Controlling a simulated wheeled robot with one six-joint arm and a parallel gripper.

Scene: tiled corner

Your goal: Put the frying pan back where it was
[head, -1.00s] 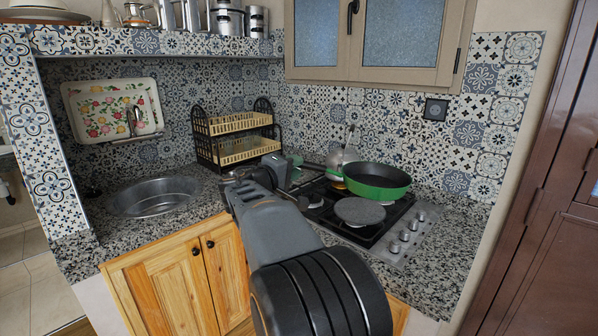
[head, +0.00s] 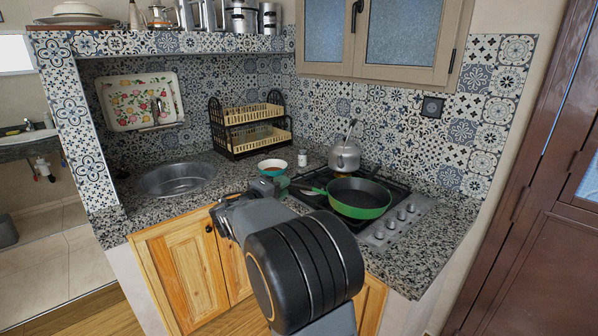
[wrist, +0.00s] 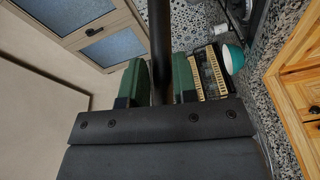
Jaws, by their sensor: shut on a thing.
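The frying pan (head: 360,200), green outside and dark inside, is over the front part of the black gas stove (head: 388,235) in the head view. I cannot tell whether it rests on the stove or hangs just above it. In the wrist view, a dark bar, seemingly the pan's handle (wrist: 160,45), runs between the green fingers of my gripper (wrist: 162,82), which is shut on it. The pan's bowl is out of the wrist view.
A metal kettle (head: 345,155) stands behind the pan. A teal bowl (head: 272,165) and a small white jar (head: 302,158) are to its left. A dish rack (head: 250,128) stands near the sink (head: 178,180). A tiled wall and window (head: 405,40) rise behind the stove.

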